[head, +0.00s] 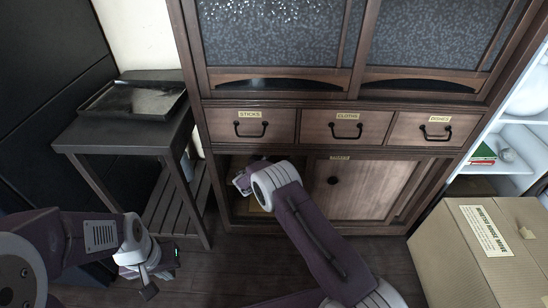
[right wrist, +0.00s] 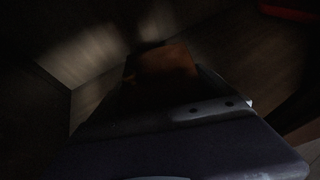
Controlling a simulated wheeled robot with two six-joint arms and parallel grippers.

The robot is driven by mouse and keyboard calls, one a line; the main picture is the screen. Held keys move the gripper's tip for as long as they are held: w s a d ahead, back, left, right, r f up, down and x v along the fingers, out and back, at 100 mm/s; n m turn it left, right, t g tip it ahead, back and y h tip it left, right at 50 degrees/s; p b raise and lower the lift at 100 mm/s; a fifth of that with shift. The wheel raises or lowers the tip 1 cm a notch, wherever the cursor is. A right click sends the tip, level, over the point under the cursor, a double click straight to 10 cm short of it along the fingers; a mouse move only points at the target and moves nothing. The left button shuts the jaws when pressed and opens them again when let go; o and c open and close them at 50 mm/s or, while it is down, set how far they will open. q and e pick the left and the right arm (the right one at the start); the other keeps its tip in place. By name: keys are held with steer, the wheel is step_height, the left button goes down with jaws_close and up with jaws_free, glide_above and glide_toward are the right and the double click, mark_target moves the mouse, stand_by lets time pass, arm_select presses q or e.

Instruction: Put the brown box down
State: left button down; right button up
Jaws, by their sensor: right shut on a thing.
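The brown box (right wrist: 168,62) shows dimly in the right wrist view, at the end of my right gripper (right wrist: 165,85), which is shut on it. In the head view my right arm reaches into the open lower left compartment of the wooden cabinet (head: 222,205). The arm hides the right gripper's fingertips and most of what it holds there. I cannot tell whether the box touches the compartment floor. My left gripper (head: 158,280) is open and empty, low at the left, above the floor.
The cabinet has three labelled drawers (head: 345,126), all shut, and a sliding panel (head: 365,190) at its lower right. A dark side table (head: 90,135) with a tray (head: 135,100) stands left. A large cardboard carton (head: 440,250) stands right, near white shelves (head: 520,130).

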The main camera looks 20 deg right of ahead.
steer(key=shift+d+f, duration=0.1)
steer(key=shift+f, duration=0.1)
steer(key=o, duration=1.7)
steer(key=shift+r, duration=0.25)
steer(key=shift+s+a+r+p, duration=0.2)
steer(key=shift+s+a+p, duration=0.05)
steer(key=shift+p, duration=0.15)
steer(key=p+v, duration=0.2)
steer(key=v, duration=0.1)
steer(key=s+a+p, duration=0.5)
steer(key=s+a, duration=0.2)
steer(key=s, duration=0.2)
steer(key=shift+f, duration=0.3)
